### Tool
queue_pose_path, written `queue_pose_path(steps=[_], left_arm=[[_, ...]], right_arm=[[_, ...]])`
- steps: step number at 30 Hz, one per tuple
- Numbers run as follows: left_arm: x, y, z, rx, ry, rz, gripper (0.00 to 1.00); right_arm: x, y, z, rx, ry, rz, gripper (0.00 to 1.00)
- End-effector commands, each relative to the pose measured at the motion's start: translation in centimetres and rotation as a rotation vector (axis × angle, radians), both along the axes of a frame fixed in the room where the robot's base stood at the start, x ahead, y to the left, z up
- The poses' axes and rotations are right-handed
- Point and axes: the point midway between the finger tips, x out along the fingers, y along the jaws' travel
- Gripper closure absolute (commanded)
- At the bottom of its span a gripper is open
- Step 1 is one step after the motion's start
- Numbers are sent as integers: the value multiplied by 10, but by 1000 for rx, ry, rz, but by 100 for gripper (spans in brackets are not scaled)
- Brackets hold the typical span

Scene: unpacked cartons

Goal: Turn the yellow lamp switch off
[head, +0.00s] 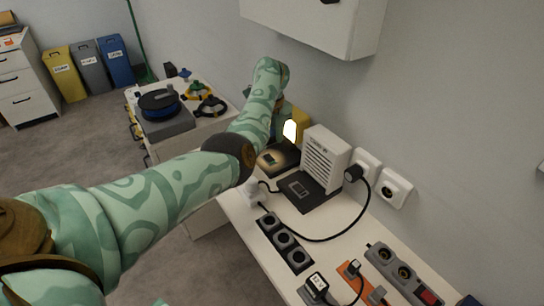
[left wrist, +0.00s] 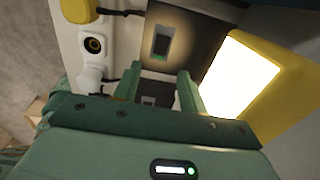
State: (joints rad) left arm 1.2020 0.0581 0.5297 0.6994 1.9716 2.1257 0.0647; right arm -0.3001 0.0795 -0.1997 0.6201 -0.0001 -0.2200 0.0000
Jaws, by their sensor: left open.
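The yellow lamp (head: 301,121) stands by the wall with its panel glowing; in the left wrist view its yellow body (left wrist: 289,62) is at right. Its dark base (head: 287,152) carries a small switch (head: 270,159), which shows lit in the left wrist view (left wrist: 161,42). My left gripper (left wrist: 157,84) is open and empty, its two green fingers pointing toward the base, with the switch ahead of the fingertips. I cannot tell how far above it they are. In the head view my forearm hides most of this hand. My right gripper is not in view.
A white slatted device (head: 325,158) stands right of the lamp, with a dark switch plate (head: 302,190) in front. A black cable, a socket strip (head: 284,242) and wall sockets (head: 396,188) are nearby. A white cabinet (head: 320,22) hangs above. A blue spool (head: 160,104) sits farther back.

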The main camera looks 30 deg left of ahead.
Motion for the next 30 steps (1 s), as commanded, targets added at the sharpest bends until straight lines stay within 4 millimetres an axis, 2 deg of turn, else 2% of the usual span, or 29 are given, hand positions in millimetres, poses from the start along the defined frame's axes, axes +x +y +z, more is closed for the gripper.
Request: queue_pose_path(steps=[1, 3, 9, 20, 21, 25, 30], left_arm=[[0, 1, -18, 1, 6, 1, 58], [-1, 1, -32, 3, 6, 0, 58], [0, 1, -58, 4, 2, 1, 58], [0, 1, -62, 4, -1, 0, 58], [0, 1, -62, 4, -1, 0, 64], [0, 1, -62, 4, -1, 0, 100], [0, 2, -63, -7, 5, 2, 100]], right_arm=[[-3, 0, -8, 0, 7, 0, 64], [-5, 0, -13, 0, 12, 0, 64], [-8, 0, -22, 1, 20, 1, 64], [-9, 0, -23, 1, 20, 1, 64], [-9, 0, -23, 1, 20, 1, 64], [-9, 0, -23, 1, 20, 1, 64], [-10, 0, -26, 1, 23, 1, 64]])
